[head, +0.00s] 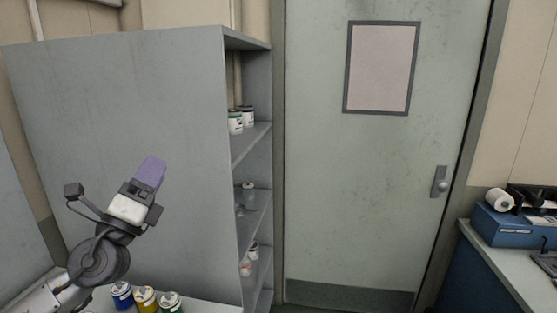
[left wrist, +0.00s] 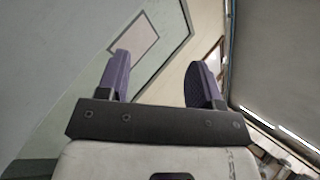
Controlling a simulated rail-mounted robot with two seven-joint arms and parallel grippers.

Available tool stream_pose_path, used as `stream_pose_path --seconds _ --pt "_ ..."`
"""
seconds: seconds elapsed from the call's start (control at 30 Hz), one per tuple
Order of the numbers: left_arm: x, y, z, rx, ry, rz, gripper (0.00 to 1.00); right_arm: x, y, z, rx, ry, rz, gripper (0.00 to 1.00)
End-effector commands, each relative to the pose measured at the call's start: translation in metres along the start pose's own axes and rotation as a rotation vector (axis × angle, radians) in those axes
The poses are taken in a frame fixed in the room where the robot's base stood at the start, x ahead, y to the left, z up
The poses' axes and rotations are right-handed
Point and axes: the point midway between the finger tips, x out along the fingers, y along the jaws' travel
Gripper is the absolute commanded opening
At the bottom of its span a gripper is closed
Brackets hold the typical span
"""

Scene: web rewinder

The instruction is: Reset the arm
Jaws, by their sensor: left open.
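My left gripper (head: 150,172) is raised in front of the grey side panel of a shelf unit in the head view. Its purple fingers point up and slightly right. In the left wrist view the two purple fingers (left wrist: 160,78) stand wide apart with nothing between them. The left arm comes in from the lower left of the head view. My right gripper is in neither view.
A grey shelf unit (head: 120,110) holds several small cans. Blue, yellow and green containers (head: 146,299) stand on a surface below my left arm. A closed door (head: 390,200) is at centre right. A counter with a blue machine (head: 515,228) stands at far right.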

Motion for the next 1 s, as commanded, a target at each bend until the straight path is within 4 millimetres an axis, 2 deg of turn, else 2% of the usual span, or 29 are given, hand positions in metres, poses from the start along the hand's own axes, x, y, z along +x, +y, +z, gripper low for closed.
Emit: stream_pose_path --seconds 0.03,0.1,0.2,0.3,0.4,0.53,0.7,0.87,1.0 --pt "0.003 -0.017 0.013 -0.128 -0.098 0.01 0.6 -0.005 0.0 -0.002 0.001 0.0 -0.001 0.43" --pt "0.002 -0.03 0.029 -0.315 -0.232 0.049 0.6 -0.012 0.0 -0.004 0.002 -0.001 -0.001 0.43" --pt "-0.008 -0.038 0.041 -0.589 -0.401 0.149 0.6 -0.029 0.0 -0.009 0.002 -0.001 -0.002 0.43" --pt "-0.027 -0.038 0.038 -0.861 -0.547 0.317 0.6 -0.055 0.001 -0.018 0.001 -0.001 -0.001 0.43" --pt "-0.057 -0.036 0.019 -1.099 -0.652 0.551 0.6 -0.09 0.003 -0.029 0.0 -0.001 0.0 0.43" --pt "-0.096 -0.042 -0.006 -1.284 -0.697 0.812 0.6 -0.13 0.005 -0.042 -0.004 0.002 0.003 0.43" --pt "-0.136 -0.064 -0.029 -1.473 -0.698 1.035 0.6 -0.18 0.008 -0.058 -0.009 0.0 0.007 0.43" --pt "-0.176 -0.084 -0.034 -1.59 -0.76 1.19 0.6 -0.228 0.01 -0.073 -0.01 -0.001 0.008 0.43" --pt "-0.216 -0.101 -0.034 -1.632 -0.871 1.327 0.6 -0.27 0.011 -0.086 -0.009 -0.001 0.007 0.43"
